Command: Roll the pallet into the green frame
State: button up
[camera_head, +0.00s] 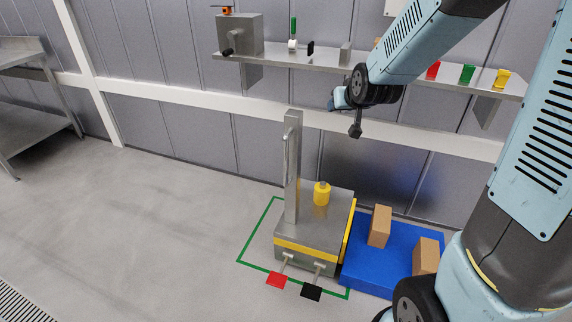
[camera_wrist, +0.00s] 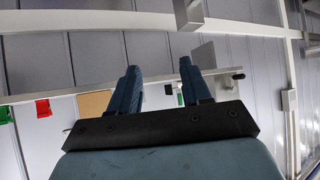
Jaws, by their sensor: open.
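A low blue platform (camera_head: 378,262), which looks like the pallet, lies on the floor right of centre with two brown boxes (camera_head: 380,226) on it. My arm hides its right part. The green frame (camera_head: 256,230) is a thin outline on the floor to its left. A grey metal unit (camera_head: 317,218) with an upright post and handle (camera_head: 291,165), a yellow band and a yellow knob (camera_head: 322,193) stands over the frame's right part, beside the blue platform. My gripper (camera_head: 338,100) is in the air above and behind the unit. In the wrist view my gripper (camera_wrist: 158,70) is open and empty.
A red pedal (camera_head: 277,280) and a black pedal (camera_head: 312,292) stick out at the unit's front. A wall shelf (camera_head: 330,61) with small objects runs behind my gripper. A metal table (camera_head: 32,125) stands at far left. The floor left of the frame is clear.

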jog(key=w+a+f+t, duration=0.2)
jog(key=w+a+f, duration=0.2)
jog(key=w+f, duration=0.3)
jog(key=n+t+y, duration=0.1)
jog(key=t+y, duration=0.2)
jog(key=t, duration=0.2)
send_near(286, 165)
jog(key=x, duration=1.1)
jog(key=shift+w+d+f, duration=0.1)
jog(key=shift+w, duration=0.05)
grip_shut()
